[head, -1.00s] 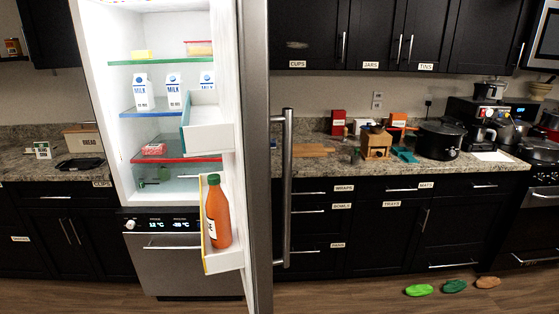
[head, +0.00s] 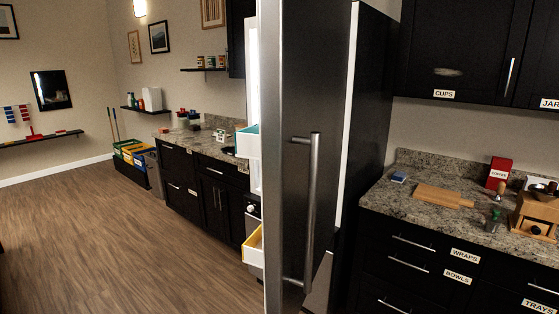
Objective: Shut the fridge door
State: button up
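The dark side of the fridge body (head: 372,110) shows behind the door at the right. The fridge's inside is mostly hidden by the door. My gripper is not in view.
A counter (head: 415,208) with a cutting board (head: 443,196), a red box (head: 498,172) and a wooden grinder (head: 535,215) stands at the right. Another counter (head: 205,148) and bins (head: 130,155) stand at the left. The wooden floor (head: 130,235) at left is clear.

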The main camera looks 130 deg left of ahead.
aim_at(303, 47)
jog(key=i+j+u, duration=0.15)
jog(key=u, duration=0.3)
jog(key=i+u, duration=0.3)
jog(key=u, duration=0.15)
jog(key=i+u, duration=0.2)
jog(key=u, duration=0.25)
jog(key=i+l+u, duration=0.1)
jog(key=i+u, duration=0.15)
jog(key=u, duration=0.6)
